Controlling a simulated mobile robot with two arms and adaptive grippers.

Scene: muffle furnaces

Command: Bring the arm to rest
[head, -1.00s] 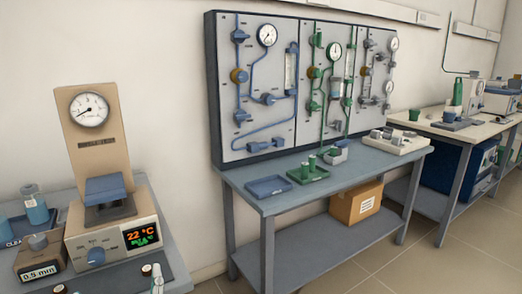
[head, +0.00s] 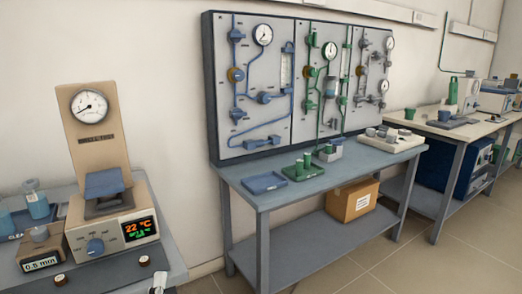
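Neither of my grippers shows in the head view, and I see no arm that I can be sure of. A small pale piece (head: 159,279) stands at the bottom edge, cut off by the frame; I cannot tell what it is. Nearby on the left bench is a beige device with a round gauge (head: 90,106), a blue block (head: 104,184) and a lit display (head: 139,228) reading 22 °C.
A blue-grey table (head: 330,178) holds a blue tray (head: 265,182) and a green tray (head: 303,172). A cardboard box (head: 352,200) sits on its shelf. Floor is clear at lower right.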

